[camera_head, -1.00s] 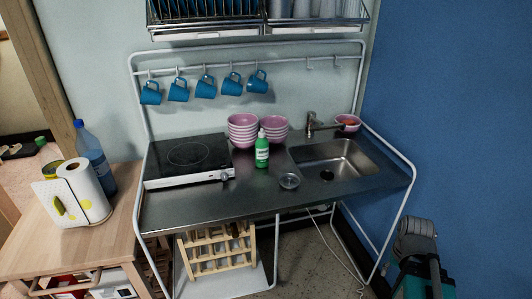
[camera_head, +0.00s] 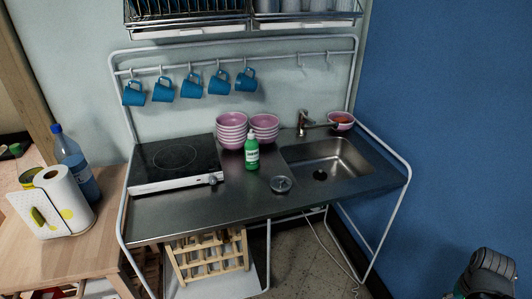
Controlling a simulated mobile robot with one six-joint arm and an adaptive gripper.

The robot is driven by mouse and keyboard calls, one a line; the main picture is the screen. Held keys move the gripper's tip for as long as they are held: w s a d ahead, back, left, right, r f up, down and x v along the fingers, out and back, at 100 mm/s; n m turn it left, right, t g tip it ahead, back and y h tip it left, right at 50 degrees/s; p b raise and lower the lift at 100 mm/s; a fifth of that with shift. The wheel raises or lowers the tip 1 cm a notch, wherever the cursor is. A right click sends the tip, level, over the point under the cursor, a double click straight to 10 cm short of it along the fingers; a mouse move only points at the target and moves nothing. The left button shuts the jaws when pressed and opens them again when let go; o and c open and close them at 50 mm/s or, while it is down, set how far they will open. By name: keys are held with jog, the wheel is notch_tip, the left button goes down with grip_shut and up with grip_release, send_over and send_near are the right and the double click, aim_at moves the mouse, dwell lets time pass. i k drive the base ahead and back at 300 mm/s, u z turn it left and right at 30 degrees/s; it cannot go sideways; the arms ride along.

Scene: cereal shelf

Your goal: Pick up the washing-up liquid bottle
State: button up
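The washing-up liquid bottle (camera_head: 252,153) is green with a white cap and a pale label. It stands upright on the steel counter (camera_head: 215,207), between the hob and the sink, just in front of the stacked pink bowls. A grey and teal part of my arm shows at the bottom right corner, far from the bottle. No gripper fingers are visible.
Two stacks of pink bowls (camera_head: 231,131) stand behind the bottle, with a small round glass dish (camera_head: 281,184) to its front right. The hob (camera_head: 174,163) is left, the sink (camera_head: 330,158) right. Blue mugs (camera_head: 190,84) hang above. The front counter strip is clear.

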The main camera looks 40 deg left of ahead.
aim_at(252, 154)
jog(key=z, duration=0.2)
jog(key=k, duration=1.15)
jog(key=u, duration=1.45)
jog(key=i, duration=0.7)
